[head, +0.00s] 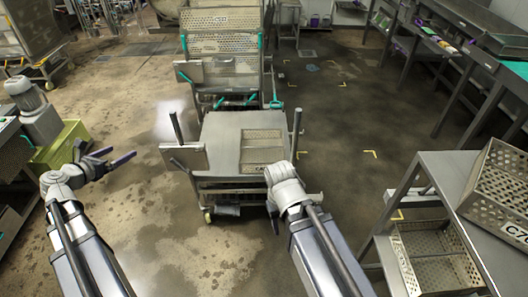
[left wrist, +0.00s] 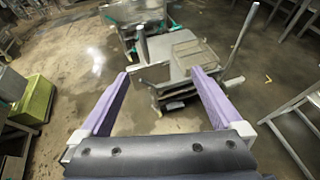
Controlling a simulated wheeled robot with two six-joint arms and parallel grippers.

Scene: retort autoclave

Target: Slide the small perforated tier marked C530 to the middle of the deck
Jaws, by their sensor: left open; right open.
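The small perforated tier (head: 262,143) is a shallow metal tray lying on the right part of the flat grey deck (head: 220,130) of a cart. Its front label is partly covered by my right arm, so I cannot read it in full. The deck also shows in the left wrist view (left wrist: 178,70). My left gripper (head: 128,155) is open and empty, left of the cart and apart from it. My right gripper (head: 292,213) is at the cart's front right, just nearer than the tier; its fingers are mostly hidden behind my wrist, and nothing shows held.
Posts and a side plate (head: 184,157) rise at the deck's edges. A taller rack (head: 222,65) with baskets stands directly behind. At right, a table holds a larger perforated basket (head: 500,190), with another basket (head: 438,262) below. A green box (head: 62,146) stands at left.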

